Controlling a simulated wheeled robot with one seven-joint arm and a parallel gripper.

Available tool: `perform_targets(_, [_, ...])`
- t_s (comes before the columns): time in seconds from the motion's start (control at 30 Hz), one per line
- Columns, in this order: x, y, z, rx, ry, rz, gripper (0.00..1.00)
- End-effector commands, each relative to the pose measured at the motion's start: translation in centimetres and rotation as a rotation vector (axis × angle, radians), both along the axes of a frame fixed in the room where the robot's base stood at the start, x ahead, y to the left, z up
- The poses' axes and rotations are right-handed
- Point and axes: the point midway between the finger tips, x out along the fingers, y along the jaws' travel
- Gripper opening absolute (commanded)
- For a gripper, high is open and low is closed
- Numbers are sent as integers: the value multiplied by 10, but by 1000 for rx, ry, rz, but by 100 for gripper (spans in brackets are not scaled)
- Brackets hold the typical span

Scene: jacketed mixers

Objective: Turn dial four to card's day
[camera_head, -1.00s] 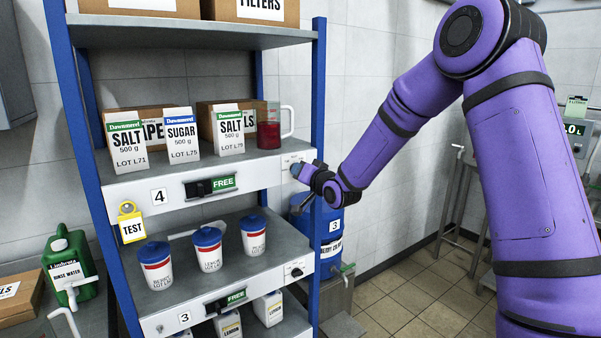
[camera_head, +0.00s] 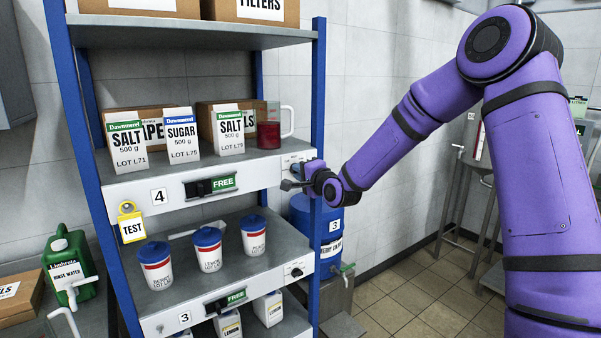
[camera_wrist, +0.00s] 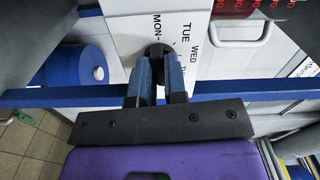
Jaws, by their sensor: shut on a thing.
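Dial four is a dark round knob (camera_wrist: 157,51) on a white plate printed with MON, TUE, WED and part of another day. In the wrist view my gripper (camera_wrist: 159,68) has its two blue-grey fingers closed on the knob. Its pointer is hidden, so I cannot tell which day it is set to. In the head view my gripper (camera_head: 292,180) is at the right end of the front edge of shelf 4 (camera_head: 158,196), beside the blue post, and covers most of the dial. No card naming a day is readable.
Salt and sugar cartons (camera_head: 181,140) and a jug of red liquid (camera_head: 269,130) stand on shelf 4. Blue-lidded tubs (camera_head: 208,250) stand on the shelf below. The blue post (camera_head: 317,110) is close to my wrist.

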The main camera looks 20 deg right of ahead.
Motion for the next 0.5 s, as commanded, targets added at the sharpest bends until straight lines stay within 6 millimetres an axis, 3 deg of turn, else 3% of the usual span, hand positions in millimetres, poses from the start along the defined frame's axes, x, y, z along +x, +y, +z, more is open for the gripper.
perform_targets(0.5, [-1, 0, -3, 129, 48, 0, 0])
